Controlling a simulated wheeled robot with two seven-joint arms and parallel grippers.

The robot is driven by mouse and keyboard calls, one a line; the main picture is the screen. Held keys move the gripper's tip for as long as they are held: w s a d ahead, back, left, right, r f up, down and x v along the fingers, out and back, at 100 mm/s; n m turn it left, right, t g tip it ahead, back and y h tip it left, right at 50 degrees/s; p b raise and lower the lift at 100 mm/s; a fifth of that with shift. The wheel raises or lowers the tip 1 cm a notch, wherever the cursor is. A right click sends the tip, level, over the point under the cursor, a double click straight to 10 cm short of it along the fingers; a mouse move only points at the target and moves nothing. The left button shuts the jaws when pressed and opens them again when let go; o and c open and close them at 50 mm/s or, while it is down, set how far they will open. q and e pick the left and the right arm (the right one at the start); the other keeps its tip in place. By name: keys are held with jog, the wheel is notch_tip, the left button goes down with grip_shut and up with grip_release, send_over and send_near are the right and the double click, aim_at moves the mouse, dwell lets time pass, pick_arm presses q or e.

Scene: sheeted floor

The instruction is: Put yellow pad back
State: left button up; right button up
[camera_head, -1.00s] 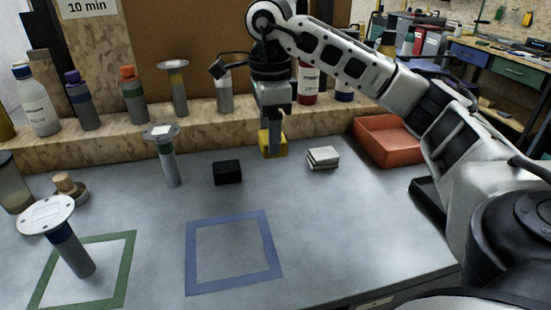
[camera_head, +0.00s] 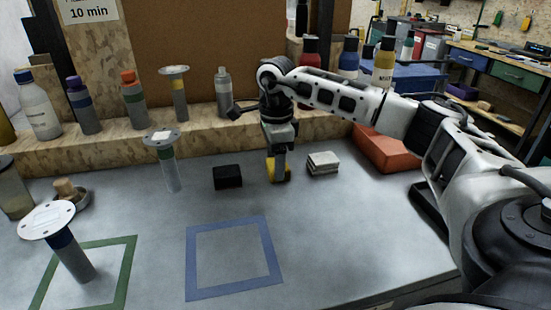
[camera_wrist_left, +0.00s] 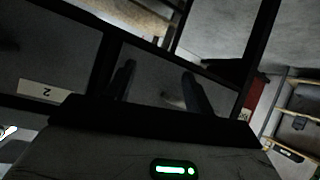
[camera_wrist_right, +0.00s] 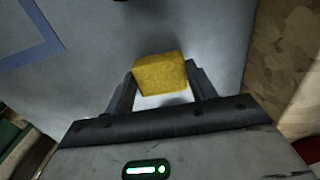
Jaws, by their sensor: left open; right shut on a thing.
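The yellow pad (camera_head: 284,170) is low at the back of the grey table, between a black block and a stack of white pads. My right gripper (camera_head: 279,172) points down and is shut on it. In the right wrist view the yellow pad (camera_wrist_right: 160,74) sits between the two fingers of my right gripper (camera_wrist_right: 163,90). Whether the pad touches the table is hard to tell. My left gripper (camera_wrist_left: 158,85) is open and empty in its wrist view, away from the table top; the left arm does not show in the head view.
The black block (camera_head: 228,177) is left of the pad, the white stack (camera_head: 323,162) right, and the red bin (camera_head: 388,150) farther right. A wooden ledge (camera_head: 60,152) with several bottles runs behind. The blue square outline (camera_head: 205,291) in front is empty. A disc-topped post (camera_head: 70,256) stands at the green outline (camera_head: 122,272).

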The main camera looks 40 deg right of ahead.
jog(key=shift+f, duration=0.15)
jog(key=o, duration=0.9)
notch_tip(320, 180, up, 12)
jog(key=shift+r+p, duration=0.2)
jog(key=shift+p, duration=0.15)
jog(key=shift+s, duration=0.1)
